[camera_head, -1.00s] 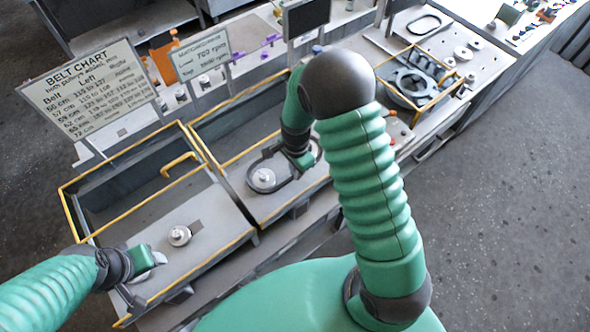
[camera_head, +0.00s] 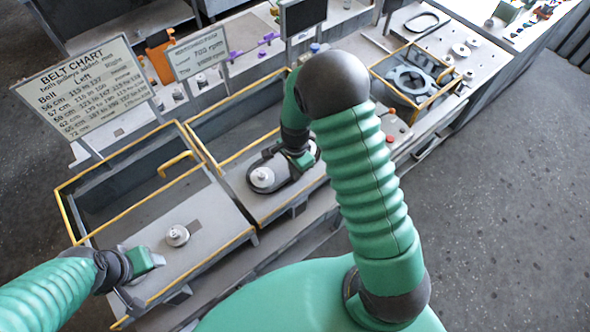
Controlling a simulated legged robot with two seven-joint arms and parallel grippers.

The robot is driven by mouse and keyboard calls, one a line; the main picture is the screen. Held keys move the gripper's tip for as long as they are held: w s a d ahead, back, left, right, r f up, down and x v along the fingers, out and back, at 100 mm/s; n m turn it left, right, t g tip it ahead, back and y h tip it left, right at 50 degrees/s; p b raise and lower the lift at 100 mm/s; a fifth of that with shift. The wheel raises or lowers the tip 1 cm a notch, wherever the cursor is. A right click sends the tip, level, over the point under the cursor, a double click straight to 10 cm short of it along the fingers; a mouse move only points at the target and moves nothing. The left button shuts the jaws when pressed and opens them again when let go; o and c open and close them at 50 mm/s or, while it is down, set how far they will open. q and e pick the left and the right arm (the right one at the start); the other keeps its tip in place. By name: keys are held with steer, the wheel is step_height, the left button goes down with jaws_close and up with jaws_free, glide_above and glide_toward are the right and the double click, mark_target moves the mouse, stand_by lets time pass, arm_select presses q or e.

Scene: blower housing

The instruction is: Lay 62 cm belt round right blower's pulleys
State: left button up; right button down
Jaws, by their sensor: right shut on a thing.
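The black belt (camera_head: 283,190) is a loop over the front deck of the right blower (camera_head: 262,212). It shows around the pale left pulley (camera_head: 262,177), and its right end runs to my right gripper (camera_head: 303,161). That gripper points down and is shut on the belt. My arm and gripper partly hide the right pulley, so I cannot tell whether the belt is seated in either groove. My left gripper (camera_head: 154,261) is over the front left of the left blower's deck (camera_head: 212,240), away from the belt; its fingers are too small to read.
The left blower has a pale pulley (camera_head: 177,235) and a yellow handle (camera_head: 178,163). The belt chart (camera_head: 85,88) and a 700 rpm sign (camera_head: 196,56) stand behind. Another black belt (camera_head: 421,22) lies on the back right bench. A yellow-framed box (camera_head: 418,75) stands right of my arm.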

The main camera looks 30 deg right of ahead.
steer(key=c, duration=1.5)
jaws_free()
steer(key=shift+o, duration=0.2)
step_height(320, 180, up, 8)
steer(key=p, duration=0.6)
steer(key=shift+f, duration=0.2)
steer(key=shift+f, duration=0.1)
